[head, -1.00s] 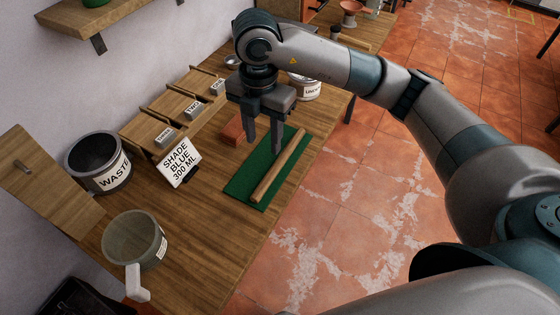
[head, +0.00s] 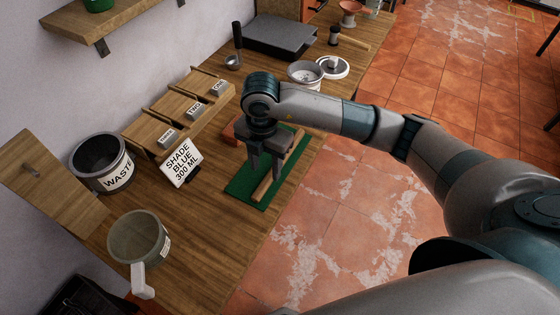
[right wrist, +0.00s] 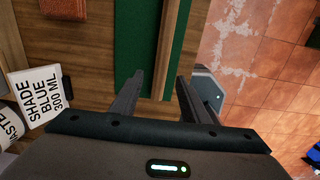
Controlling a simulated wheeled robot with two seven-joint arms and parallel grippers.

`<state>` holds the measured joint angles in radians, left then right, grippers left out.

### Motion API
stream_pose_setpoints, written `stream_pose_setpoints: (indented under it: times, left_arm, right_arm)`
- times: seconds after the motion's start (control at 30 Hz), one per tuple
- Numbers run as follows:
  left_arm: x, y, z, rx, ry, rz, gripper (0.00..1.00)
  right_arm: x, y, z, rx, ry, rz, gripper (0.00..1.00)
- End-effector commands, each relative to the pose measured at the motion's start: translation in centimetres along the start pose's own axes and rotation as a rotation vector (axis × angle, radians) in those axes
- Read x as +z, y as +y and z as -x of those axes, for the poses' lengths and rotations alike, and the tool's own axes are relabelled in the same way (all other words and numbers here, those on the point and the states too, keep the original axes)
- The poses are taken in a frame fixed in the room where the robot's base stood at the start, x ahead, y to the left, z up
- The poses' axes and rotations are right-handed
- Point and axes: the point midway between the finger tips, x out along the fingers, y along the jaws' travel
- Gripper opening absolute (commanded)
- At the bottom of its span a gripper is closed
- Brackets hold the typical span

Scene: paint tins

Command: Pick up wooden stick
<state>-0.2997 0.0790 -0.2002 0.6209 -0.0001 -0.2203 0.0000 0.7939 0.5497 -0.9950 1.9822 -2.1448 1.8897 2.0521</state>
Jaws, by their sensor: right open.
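The wooden stick (head: 263,189) is a light brown rod lying lengthwise on a green mat (head: 237,189) near the table's right edge. My right gripper (head: 265,174) is open and points down over the stick, hiding its middle part. In the right wrist view the stick (right wrist: 169,38) runs between the two open fingers (right wrist: 160,78) of that gripper. I cannot tell whether the fingertips are at the stick's height. My left gripper is not in view.
A reddish block (head: 229,134) is beside the mat. A tin (head: 305,76) stands beyond the arm.

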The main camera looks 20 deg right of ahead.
Motion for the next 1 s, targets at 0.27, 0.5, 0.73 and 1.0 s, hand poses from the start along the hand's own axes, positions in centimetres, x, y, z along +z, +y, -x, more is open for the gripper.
stream_pose_setpoints:
  times: [0.27,0.5,0.73,1.0]
  left_arm:
    - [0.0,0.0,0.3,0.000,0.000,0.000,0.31]
    - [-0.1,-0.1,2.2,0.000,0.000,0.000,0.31]
    - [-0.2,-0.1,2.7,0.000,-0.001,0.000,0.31]
    - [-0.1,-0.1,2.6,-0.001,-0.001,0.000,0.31]
  right_arm:
    - [0.0,0.0,-0.2,-0.001,0.001,-0.001,0.42]
    - [0.0,-0.3,-2.5,-0.004,0.002,-0.002,0.42]
    - [0.0,-0.2,-5.0,-0.002,0.001,-0.001,0.42]
    - [0.0,-0.1,-5.2,0.000,0.000,0.000,0.42]
